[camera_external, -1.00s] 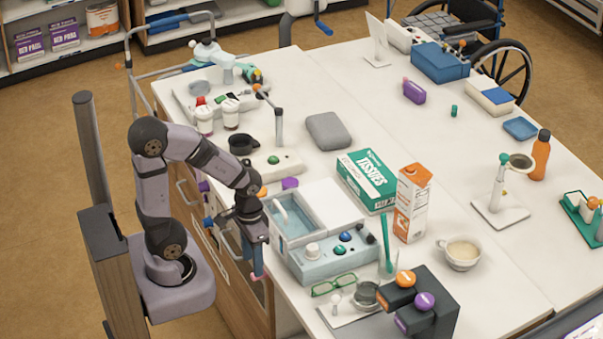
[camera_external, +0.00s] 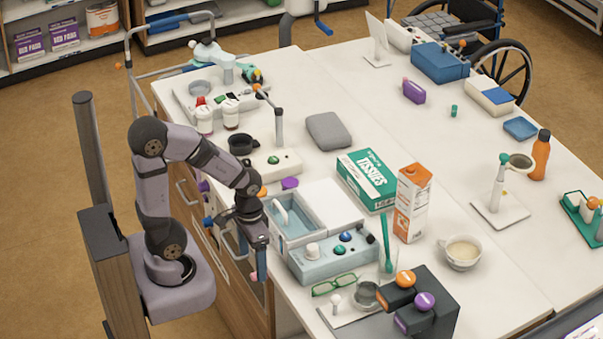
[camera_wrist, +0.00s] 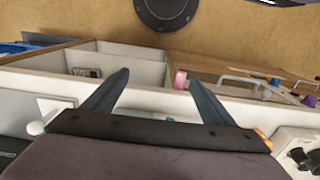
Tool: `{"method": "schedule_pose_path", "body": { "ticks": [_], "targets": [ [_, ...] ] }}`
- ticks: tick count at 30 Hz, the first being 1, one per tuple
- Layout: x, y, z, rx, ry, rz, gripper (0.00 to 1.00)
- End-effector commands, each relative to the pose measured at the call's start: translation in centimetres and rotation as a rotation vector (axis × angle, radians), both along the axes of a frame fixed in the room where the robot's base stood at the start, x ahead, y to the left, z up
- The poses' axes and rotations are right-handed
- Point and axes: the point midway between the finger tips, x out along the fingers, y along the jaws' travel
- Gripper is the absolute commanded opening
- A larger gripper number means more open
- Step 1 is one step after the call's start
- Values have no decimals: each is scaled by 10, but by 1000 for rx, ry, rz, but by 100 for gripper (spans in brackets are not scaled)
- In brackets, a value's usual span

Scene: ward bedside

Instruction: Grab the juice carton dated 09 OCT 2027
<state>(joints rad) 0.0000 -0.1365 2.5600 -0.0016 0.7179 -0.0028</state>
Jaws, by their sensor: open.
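A tall orange-and-white carton (camera_external: 411,208) stands upright on the white table, right of the green tissue box. No date can be read on it. It is the only such carton I can make out in the external view, and it does not show in the wrist view. My gripper (camera_external: 258,268) hangs pointing down at the table's drawer side, well left of the carton. In the wrist view my gripper (camera_wrist: 158,78) has its two fingers spread apart, with nothing held. A small pink piece (camera_wrist: 180,79) shows between and beyond the fingers.
The tissue box (camera_external: 367,180), a blue-grey basin unit (camera_external: 325,262), a glass with a green brush (camera_external: 388,262) and a cup (camera_external: 460,253) surround the carton. A dark stand with orange and purple knobs (camera_external: 425,310) is in front. White compartments (camera_wrist: 115,62) show below the gripper.

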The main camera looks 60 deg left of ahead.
Motion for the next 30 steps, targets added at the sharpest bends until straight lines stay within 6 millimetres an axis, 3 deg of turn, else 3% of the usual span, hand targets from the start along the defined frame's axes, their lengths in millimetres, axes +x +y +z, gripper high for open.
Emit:
{"method": "schedule_pose_path", "body": {
  "ticks": [7,11,14,18,21,24,27,30],
  "targets": [
    [8,3,11,23,-18,-3,78],
    [38,7,36,73,-93,-13,78],
    [94,-7,68,86,-254,-31,78],
    [179,-54,104,3,-519,-67,78],
    [229,-91,116,-92,-694,-88,78],
    [269,-112,114,-163,-854,-91,78],
    [305,-116,113,-187,-1016,-74,78],
    [335,-107,116,-165,-1179,-42,78]
  ]
}}
